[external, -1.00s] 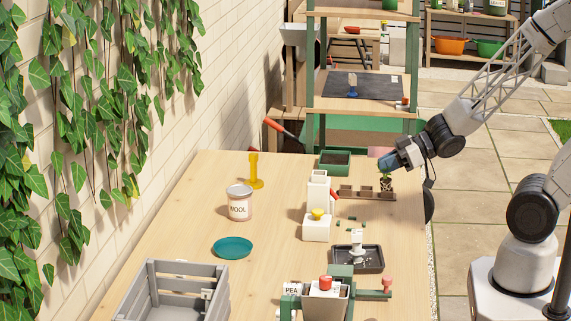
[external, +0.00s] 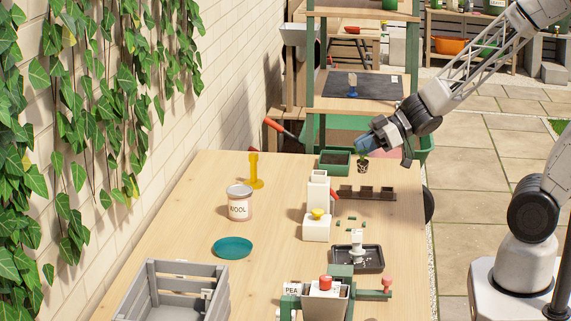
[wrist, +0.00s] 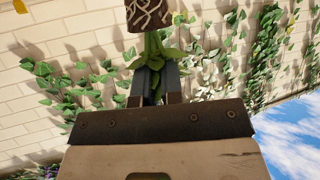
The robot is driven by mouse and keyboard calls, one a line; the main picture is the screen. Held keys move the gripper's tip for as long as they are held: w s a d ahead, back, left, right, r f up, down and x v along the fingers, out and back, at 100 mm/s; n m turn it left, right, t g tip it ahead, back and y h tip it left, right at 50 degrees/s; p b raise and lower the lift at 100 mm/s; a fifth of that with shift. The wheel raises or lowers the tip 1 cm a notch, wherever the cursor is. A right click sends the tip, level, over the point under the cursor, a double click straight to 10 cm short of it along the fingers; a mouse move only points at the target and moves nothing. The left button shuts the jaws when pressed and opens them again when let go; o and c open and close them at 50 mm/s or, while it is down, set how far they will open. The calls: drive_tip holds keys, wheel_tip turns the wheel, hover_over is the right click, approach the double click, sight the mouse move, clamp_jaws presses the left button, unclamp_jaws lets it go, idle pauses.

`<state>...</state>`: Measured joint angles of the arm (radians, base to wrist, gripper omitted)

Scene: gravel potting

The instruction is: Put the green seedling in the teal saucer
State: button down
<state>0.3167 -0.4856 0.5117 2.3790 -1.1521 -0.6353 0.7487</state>
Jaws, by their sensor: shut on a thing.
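The green seedling (external: 363,165) has green leaves and a dark root plug with pale netting. My gripper (external: 361,148) is shut on its leafy part and holds it in the air near the back right of the table, plug hanging down. In the wrist view the seedling's plug (wrist: 149,14) shows at the top edge, partly cut off, with its leaves between my gripper's fingers (wrist: 152,82). The teal saucer (external: 233,246) lies flat and empty on the table at front left, well apart from my gripper.
A brown block with several sockets (external: 367,193) lies below the seedling. A white bottle-like stand with a yellow knob (external: 317,225), a jar labelled WOOL (external: 239,206), a yellow tool (external: 255,172) and a green tray (external: 334,161) stand nearby. A grey crate (external: 172,290) is at front left.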

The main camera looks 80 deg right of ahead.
drive_tip(key=w+a+r+n+g+y, duration=0.2)
drive_tip(key=w+a+n+y, duration=0.15)
drive_tip(key=w, duration=0.85)
drive_tip(key=n+g+y, duration=0.4)
drive_tip(key=n+g, duration=0.1)
drive_tip(key=n, duration=0.1)
hover_over(233, 250)
wheel_tip(233, 250, down, 9)
drive_tip(key=shift+a+f+m, duration=0.1)
drive_tip(key=shift+m, duration=0.15)
wheel_tip(233, 250, down, 6)
drive_tip(key=shift+f, duration=0.15)
drive_tip(key=shift+f, duration=1.85)
drive_tip(key=shift+f, duration=0.15)
